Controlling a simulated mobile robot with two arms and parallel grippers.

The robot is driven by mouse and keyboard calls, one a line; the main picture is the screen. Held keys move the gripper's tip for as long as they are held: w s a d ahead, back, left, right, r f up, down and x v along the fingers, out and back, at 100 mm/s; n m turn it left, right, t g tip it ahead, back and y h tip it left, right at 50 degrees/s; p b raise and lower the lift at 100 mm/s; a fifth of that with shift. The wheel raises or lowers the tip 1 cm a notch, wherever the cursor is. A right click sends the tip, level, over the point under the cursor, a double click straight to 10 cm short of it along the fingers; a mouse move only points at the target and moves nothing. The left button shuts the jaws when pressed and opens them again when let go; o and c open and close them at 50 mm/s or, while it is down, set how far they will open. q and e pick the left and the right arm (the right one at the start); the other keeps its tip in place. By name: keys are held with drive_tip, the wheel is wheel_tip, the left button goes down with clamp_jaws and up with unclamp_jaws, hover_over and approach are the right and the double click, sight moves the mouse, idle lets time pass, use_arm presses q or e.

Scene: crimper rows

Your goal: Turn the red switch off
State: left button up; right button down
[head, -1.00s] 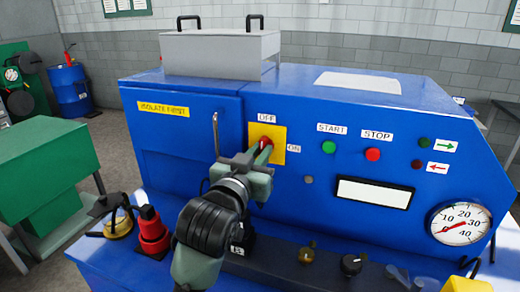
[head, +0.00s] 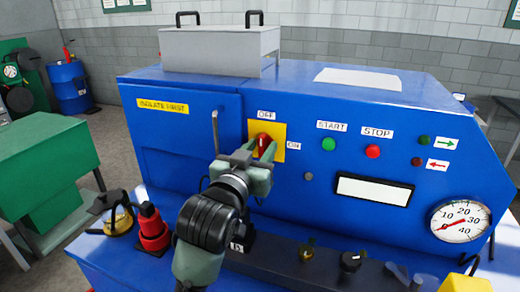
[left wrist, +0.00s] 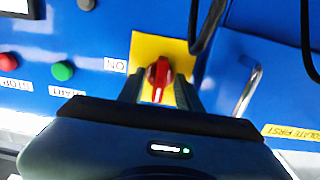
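The red switch (head: 263,140) sits on a yellow plate (head: 280,152) on the blue machine's front, with an OFF label above it and an ON label to its right. Its knob looks upright, roughly in line with OFF. In the left wrist view the red knob (left wrist: 159,77) shows between my two fingers, with the ON label at its left. My left gripper (head: 261,154) is open, fingers spread on either side of the knob. I see gaps beside the knob in the wrist view. The OFF label is hidden there. My right gripper is not in view.
A green START button (head: 328,144) and a red STOP button (head: 372,151) are to the right. A door handle (head: 215,132) stands out just left of my gripper. A gauge (head: 461,221) is at far right. A red bottle-like object (head: 151,229) stands at lower left.

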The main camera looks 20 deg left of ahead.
sight(261, 150)
use_arm(q)
drive_tip(key=shift+s, duration=0.1)
drive_tip(key=s+b, duration=0.1)
drive_tip(key=s, duration=0.3)
drive_tip(key=shift+s+a+f, duration=0.1)
drive_tip(key=shift+s+f, duration=0.05)
drive_tip(key=shift+s, duration=0.25)
drive_tip(key=s+p, duration=0.2)
drive_tip(key=p, duration=0.5)
drive_tip(key=shift+s, duration=0.4)
